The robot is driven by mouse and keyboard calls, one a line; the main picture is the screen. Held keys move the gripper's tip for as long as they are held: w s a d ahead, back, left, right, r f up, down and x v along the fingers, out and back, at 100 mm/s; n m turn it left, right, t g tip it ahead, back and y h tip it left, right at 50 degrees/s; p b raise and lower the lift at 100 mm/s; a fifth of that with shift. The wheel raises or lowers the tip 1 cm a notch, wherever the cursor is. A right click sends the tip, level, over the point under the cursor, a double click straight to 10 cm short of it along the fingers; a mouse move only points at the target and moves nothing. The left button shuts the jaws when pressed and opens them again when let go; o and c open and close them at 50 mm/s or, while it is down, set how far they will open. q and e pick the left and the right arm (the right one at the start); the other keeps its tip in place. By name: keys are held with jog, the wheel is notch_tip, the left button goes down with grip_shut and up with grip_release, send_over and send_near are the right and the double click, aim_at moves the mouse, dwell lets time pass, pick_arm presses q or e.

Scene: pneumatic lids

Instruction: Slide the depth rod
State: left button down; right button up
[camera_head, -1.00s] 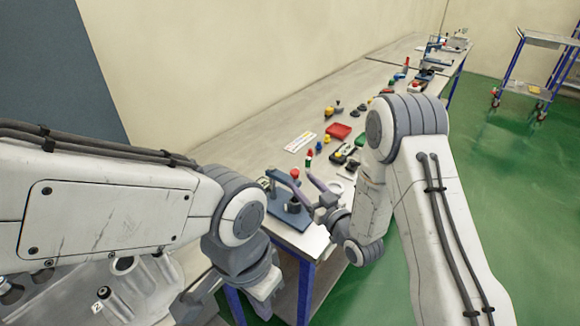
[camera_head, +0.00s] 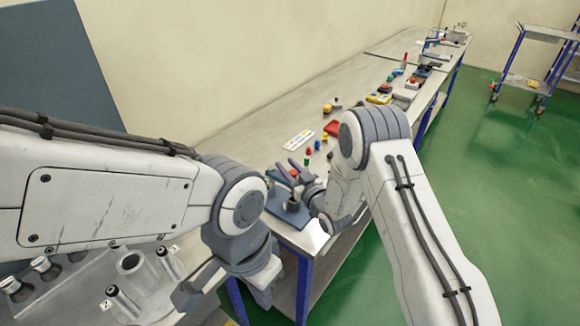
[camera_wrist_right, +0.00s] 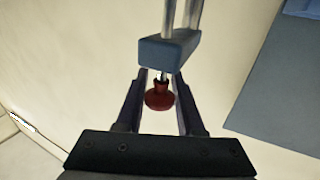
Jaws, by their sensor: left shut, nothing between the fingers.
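A small stand has a blue base (camera_head: 286,212) at the near end of the bench. In the right wrist view, two metal rods (camera_wrist_right: 180,18) run into a blue-grey block (camera_wrist_right: 168,50), with a dark red knob (camera_wrist_right: 159,97) beyond it on a thin shaft. I cannot tell which part is the depth rod. My right gripper (camera_wrist_right: 160,80) is open, with its fingers on either side of the knob and gaps showing. In the head view the right gripper (camera_head: 290,168) is at the stand's top. My left gripper (camera_head: 186,294) is low and away from the stand, shut and empty.
Beyond the stand, the bench holds a white card (camera_head: 299,140), a red tray (camera_head: 336,128) and several small coloured objects. A shelf cart (camera_head: 545,60) stands far right on the green floor.

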grip_shut()
jog(key=shift+a, duration=0.1)
dwell(1.0)
